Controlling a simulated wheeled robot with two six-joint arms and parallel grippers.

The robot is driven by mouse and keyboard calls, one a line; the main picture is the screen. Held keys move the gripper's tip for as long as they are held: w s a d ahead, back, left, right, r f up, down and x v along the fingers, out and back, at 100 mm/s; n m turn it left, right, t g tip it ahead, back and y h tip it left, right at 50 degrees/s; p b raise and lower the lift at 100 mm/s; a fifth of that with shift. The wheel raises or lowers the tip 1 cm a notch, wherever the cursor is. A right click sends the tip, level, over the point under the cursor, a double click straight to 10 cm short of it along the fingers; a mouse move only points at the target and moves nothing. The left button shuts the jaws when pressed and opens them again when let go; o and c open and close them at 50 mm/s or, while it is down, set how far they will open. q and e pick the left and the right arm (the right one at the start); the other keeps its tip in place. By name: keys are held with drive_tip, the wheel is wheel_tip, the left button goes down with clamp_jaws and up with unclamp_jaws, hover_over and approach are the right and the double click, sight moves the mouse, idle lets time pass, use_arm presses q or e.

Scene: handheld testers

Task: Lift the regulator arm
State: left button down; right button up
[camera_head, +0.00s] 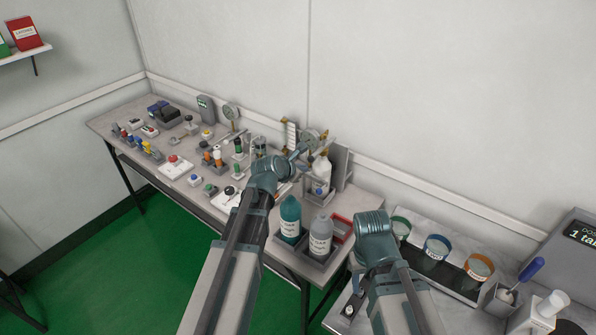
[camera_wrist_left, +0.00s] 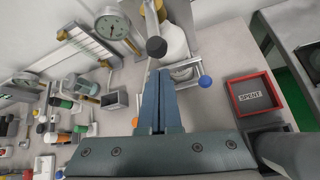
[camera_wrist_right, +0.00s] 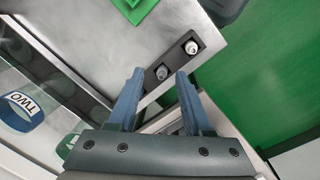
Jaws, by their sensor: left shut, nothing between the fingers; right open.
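My left gripper (camera_head: 303,150) reaches over the bench to the dispensing stand. In the left wrist view its fingers (camera_wrist_left: 160,74) are shut and empty. Just beyond the fingertips is a short arm with a black knob (camera_wrist_left: 156,46), in front of a white bottle (camera_wrist_left: 174,38). A thin metal lever with a blue ball (camera_wrist_left: 205,81) lies right of the fingertips. I cannot tell which of these is the regulator arm. Contact is unclear; neither is between the fingers. My right gripper (camera_wrist_right: 159,74) is open and empty, low over the bench at right.
A round gauge (camera_wrist_left: 112,24) stands left of the bottle. The red SPENT tray (camera_wrist_left: 236,84) is right of the fingers. Teal (camera_head: 290,217) and grey (camera_head: 320,235) bottles stand near my left forearm. Several testers crowd the bench's left side. Labelled tubs (camera_head: 436,249) stand at right.

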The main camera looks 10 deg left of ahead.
drive_tip(key=shift+r+p, duration=0.35)
drive_tip(key=shift+r, duration=0.3)
